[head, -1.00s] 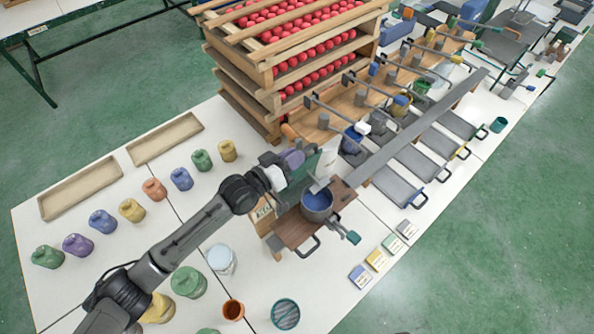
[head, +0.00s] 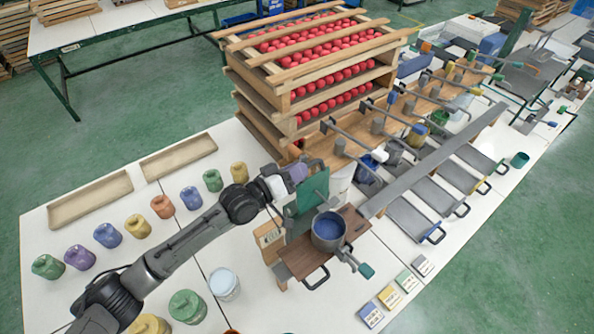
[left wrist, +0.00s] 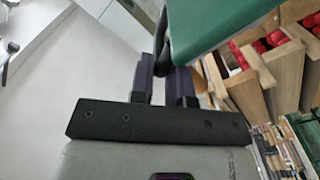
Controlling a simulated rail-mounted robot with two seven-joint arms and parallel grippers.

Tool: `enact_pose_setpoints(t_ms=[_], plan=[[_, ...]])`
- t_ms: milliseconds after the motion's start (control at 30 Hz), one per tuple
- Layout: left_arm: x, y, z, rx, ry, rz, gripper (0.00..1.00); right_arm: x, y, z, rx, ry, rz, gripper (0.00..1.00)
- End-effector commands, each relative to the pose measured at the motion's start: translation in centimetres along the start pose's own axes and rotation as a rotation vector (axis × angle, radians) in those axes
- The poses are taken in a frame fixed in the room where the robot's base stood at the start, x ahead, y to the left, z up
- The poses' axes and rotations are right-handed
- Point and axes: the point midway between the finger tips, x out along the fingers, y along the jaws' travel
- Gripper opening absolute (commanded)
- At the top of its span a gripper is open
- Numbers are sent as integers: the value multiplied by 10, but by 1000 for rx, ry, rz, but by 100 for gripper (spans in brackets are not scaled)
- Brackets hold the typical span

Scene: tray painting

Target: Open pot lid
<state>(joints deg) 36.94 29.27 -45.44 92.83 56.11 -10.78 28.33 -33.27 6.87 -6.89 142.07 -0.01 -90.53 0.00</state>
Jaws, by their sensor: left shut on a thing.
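A round grey pot (head: 328,241) with blue paint inside stands uncovered on a brown wooden board. A flat green panel (head: 313,188) stands upright just behind the pot, at the tip of my left arm. My left gripper (head: 299,174) has purple fingers, shut at the panel's edge. In the left wrist view the gripper (left wrist: 166,72) is shut on a black loop handle (left wrist: 161,38) of the green panel (left wrist: 215,22). Whether this panel is the pot's lid I cannot tell. My right gripper is not in view.
Several coloured jars (head: 162,206) stand to the left, under my arm. A wooden rack of red balls (head: 320,72) rises behind the gripper. Grey trays (head: 415,219) line the right side. Small labelled blocks (head: 390,297) lie at the front. White tabletop between jars and trays (head: 250,255) is partly free.

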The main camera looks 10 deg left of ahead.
Motion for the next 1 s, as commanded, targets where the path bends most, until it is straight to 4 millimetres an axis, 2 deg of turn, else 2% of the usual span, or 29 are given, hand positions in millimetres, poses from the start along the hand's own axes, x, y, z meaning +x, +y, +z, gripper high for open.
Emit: enact_pose_setpoints(t_ms=[67, 100, 300, 533, 667, 767, 1000], plan=[[1, 2, 0, -5, 0, 4, 0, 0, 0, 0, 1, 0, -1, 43], [1, 2, 0, -4, 0, 4, 20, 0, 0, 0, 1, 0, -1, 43], [0, 2, 0, -2, 0, 3, 39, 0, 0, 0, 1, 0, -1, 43], [0, 1, 0, -1, 0, 2, 39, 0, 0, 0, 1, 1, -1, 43], [-8, 0, 1, -1, 0, 1, 39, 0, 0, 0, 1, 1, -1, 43], [-22, -1, 1, -1, -1, 0, 39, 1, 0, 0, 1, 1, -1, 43], [-70, -1, 2, 0, -1, 0, 39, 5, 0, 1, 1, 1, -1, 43]])
